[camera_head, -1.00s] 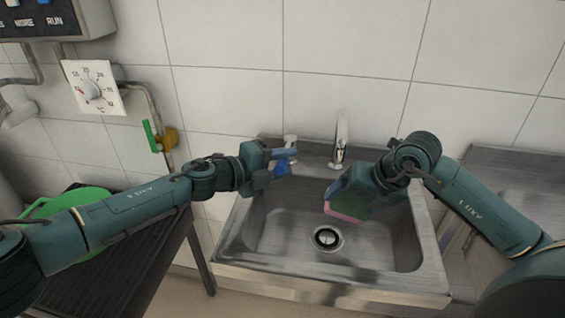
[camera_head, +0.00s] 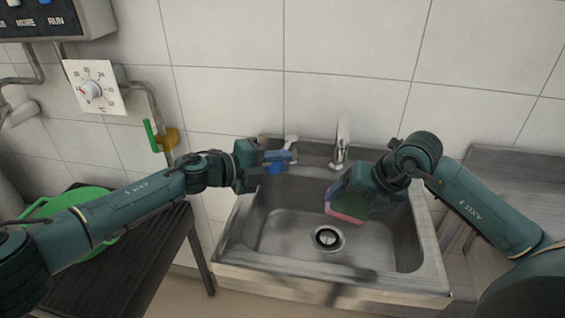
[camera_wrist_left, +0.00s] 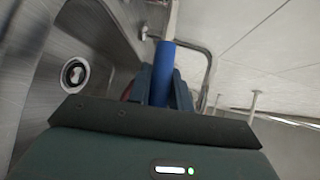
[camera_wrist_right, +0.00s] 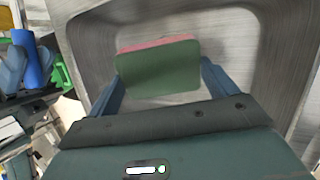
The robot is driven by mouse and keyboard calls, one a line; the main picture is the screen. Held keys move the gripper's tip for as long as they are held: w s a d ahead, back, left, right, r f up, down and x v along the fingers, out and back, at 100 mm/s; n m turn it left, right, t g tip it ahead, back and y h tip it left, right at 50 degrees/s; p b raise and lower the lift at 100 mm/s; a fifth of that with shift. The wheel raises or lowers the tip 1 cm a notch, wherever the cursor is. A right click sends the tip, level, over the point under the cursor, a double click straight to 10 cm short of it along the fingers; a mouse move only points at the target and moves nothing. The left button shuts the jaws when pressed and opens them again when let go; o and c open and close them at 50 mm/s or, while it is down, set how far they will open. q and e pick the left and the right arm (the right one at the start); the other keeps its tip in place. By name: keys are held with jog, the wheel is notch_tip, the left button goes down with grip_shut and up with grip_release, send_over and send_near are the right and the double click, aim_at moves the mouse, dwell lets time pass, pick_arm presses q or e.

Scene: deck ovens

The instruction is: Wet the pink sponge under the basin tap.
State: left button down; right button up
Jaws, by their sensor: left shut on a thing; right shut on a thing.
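The pink sponge (camera_head: 345,217) has a green face and is held by my right gripper (camera_head: 350,200) above the basin (camera_head: 290,240). In the right wrist view, the sponge (camera_wrist_right: 160,68) sits between the two fingers, green side toward the camera, with a pink edge. The tap spout (camera_head: 342,145) rises at the basin's back edge, just behind the sponge; I cannot make out a water stream. My left gripper (camera_head: 272,163) is shut on a blue handle (camera_head: 278,156) left of the spout. In the left wrist view, the blue handle (camera_wrist_left: 163,75) stands between its fingers.
The drain (camera_head: 327,237) is in the basin floor. A green bowl-like item (camera_head: 85,198) lies on the dark table (camera_head: 140,265) at left. A pipe with a green-handled valve (camera_head: 150,136) runs up the wall. A metal counter (camera_head: 510,180) stands at right.

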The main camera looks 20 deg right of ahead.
pick_arm(q)
jog(key=shift+w+a+m+g, duration=0.3)
jog(key=shift+a+m+g, duration=0.05)
jog(key=shift+m+g, duration=0.15)
jog(key=c, duration=1.3)
grip_release()
jog(key=shift+a, duration=0.1)
jog(key=v, duration=1.2)
